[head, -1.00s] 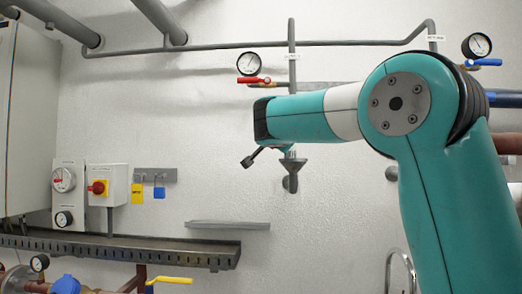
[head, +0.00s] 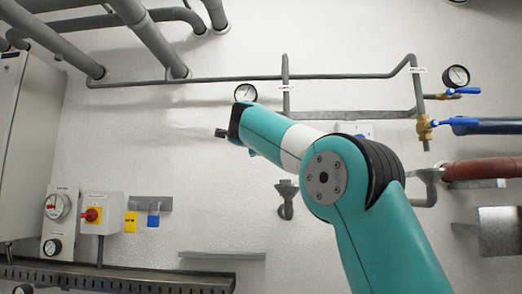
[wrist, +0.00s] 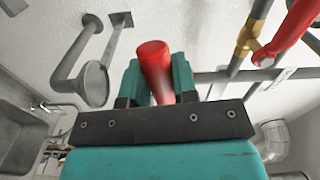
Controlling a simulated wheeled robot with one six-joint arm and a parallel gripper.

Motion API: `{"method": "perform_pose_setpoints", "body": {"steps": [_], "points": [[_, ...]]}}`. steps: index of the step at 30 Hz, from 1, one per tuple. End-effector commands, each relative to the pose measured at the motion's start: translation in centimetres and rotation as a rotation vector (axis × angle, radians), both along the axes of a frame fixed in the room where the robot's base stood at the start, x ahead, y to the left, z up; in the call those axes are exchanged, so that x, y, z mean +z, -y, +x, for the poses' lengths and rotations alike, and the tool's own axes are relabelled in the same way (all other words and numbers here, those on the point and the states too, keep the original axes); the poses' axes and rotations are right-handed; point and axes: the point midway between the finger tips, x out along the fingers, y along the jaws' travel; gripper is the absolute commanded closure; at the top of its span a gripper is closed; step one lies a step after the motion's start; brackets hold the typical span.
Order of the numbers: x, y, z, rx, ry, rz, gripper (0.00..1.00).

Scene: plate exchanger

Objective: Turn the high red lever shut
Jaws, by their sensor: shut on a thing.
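In the wrist view a red lever handle (wrist: 155,60) stands between the teal fingers of my gripper (wrist: 157,78). The fingers are shut on it, one at each side. A second red handle (wrist: 296,32) shows at the upper right, beside a brass valve (wrist: 248,38) on a grey pipe. I cannot tell how the held lever joins its valve. In the head view my arm's wrist covers the spot below the round gauge (head: 245,92), and no red lever shows there. The gripper's fingers are mostly hidden behind the wrist.
Blue levers (head: 430,125) on brass fittings are on the right pipe. A grey funnel (wrist: 93,84) is at the left in the wrist view. Grey pipes (head: 340,77) run along the wall.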

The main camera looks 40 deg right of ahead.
Motion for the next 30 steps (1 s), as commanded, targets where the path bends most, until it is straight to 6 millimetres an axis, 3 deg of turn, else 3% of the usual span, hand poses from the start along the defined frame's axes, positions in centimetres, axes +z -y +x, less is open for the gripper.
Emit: {"method": "perform_pose_setpoints", "body": {"steps": [23,24,27,30], "points": [[1.05,-0.06,0.01,0.001,0.082,0.083,1.00],[1.06,-0.05,0.01,0.001,0.082,0.083,0.71],[1.06,-0.04,0.00,0.000,0.082,0.083,0.48],[1.02,-0.03,0.01,0.000,0.079,0.082,0.48]]}}
